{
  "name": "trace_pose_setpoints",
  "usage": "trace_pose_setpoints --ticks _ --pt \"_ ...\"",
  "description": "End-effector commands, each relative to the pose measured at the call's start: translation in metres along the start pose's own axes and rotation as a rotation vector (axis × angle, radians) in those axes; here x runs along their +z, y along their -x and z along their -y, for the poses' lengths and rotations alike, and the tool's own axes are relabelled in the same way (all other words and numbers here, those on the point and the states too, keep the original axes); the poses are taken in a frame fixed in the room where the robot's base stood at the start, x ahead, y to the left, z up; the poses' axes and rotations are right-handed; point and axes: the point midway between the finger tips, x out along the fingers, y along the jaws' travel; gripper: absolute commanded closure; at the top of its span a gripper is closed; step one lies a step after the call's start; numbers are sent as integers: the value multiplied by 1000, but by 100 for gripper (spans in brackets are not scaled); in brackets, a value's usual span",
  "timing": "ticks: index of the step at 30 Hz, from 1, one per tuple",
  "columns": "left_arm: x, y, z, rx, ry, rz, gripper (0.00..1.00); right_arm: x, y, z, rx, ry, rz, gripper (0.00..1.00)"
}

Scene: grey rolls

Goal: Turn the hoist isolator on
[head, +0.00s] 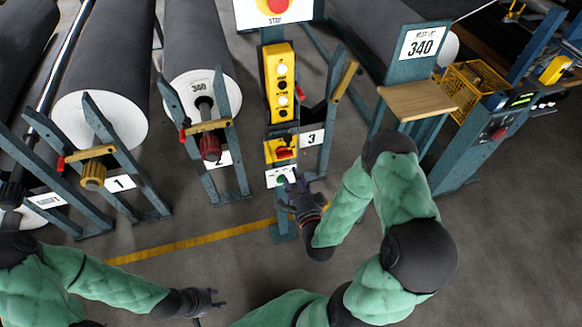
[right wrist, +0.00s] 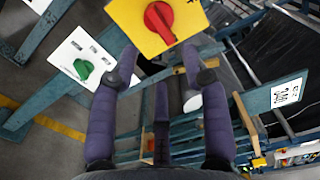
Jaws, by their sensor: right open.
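A red rotary switch on a yellow plate (head: 284,152) is on the post below the yellow button box. In the right wrist view the red knob (right wrist: 160,20) is at the top, its grip bar slanted; no lettering is readable. Beside it is a white plate with a green knob (right wrist: 83,68), partly hidden by my gripper in the head view. I cannot tell which is the hoist isolator. My right gripper (head: 292,187) is open and empty, just in front of these plates; its fingers (right wrist: 160,68) are spread. My left gripper (head: 212,299) is low, far from the post; its opening is unclear.
The yellow button box (head: 280,82) and a red stop button (head: 275,5) are higher on the post. Grey rolls (head: 196,45) on blue stands are to the left. A wooden-topped stand (head: 417,100) is close on the right. The floor in front is clear.

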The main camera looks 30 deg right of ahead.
Motion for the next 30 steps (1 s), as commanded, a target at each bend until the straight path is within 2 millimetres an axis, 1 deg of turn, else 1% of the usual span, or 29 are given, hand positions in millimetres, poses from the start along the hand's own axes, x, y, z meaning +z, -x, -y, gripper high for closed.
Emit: trace_pose_setpoints --ticks 1,3,6,9,14,27,30 --pt "0 0 0 0 0 0 60 -1 10 -1 4 -1 -3 54" --pt "0 0 0 0 0 0 60 -1 20 0 3 -2 -3 54" --pt "0 0 0 0 0 0 60 -1 32 -1 2 0 -2 54" --pt "0 0 0 0 0 0 60 -1 38 0 1 0 -3 54" --pt "0 0 0 0 0 0 60 0 42 0 0 -1 -1 54" --pt "0 0 0 0 0 0 60 0 41 0 0 0 -1 54" --pt "0 0 0 0 0 0 60 2 40 -3 17 13 7 54"
